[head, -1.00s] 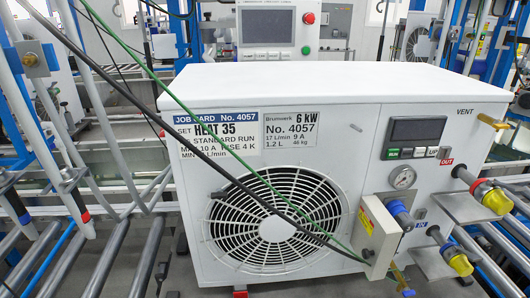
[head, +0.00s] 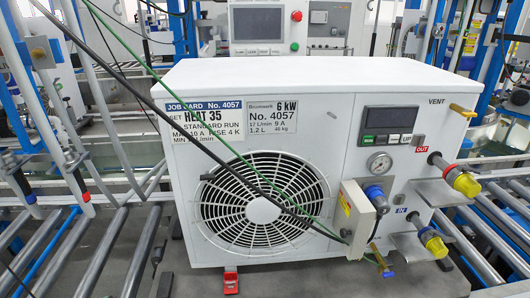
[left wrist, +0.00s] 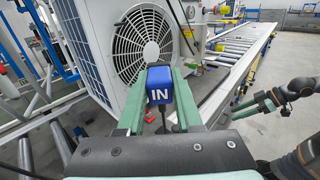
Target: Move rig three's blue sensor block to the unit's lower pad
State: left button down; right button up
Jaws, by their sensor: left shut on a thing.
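My left gripper (left wrist: 158,95) is shut on a blue sensor block (left wrist: 160,85) marked "IN" in the left wrist view. A dark cable hangs below the block, which is in front of the white heat pump unit (left wrist: 90,50). In the head view the unit (head: 330,85) faces me. Two flat metal pads stick out from its right side: an upper one (head: 437,194) by "OUT" and a lower one (head: 408,247) by "IN". Neither gripper shows in the head view. What looks like my right gripper (left wrist: 267,103) is at the right of the left wrist view, its opening unclear.
Yellow-capped pipe ends (head: 466,184) stick out at the unit's right. Black and green cables cross the front. Roller conveyors flank the unit, and a red foot (head: 231,280) is below.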

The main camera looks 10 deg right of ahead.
aim_at(399, 200)
jog(key=k+l+z, duration=0.1)
jog(key=k+l, duration=0.35)
jog(key=l, duration=0.15)
jog(key=k+l, duration=0.1)
jog(key=l, duration=0.3)
jog(key=k+l+z, duration=0.1)
jog(key=l, duration=0.3)
jog(key=l+z, duration=0.1)
jog(key=l, duration=0.65)
jog(key=i+l, duration=0.1)
jog(key=l, duration=0.7)
jog(key=i+l, duration=0.1)
jog(key=l, duration=0.3)
jog(key=i+l+z, duration=0.1)
jog(key=l, duration=0.3)
jog(key=i+l, duration=0.1)
jog(key=l, duration=0.3)
jog(key=i+j, duration=0.1)
jog(key=i, duration=0.4)
jog(key=l+z, duration=0.05)
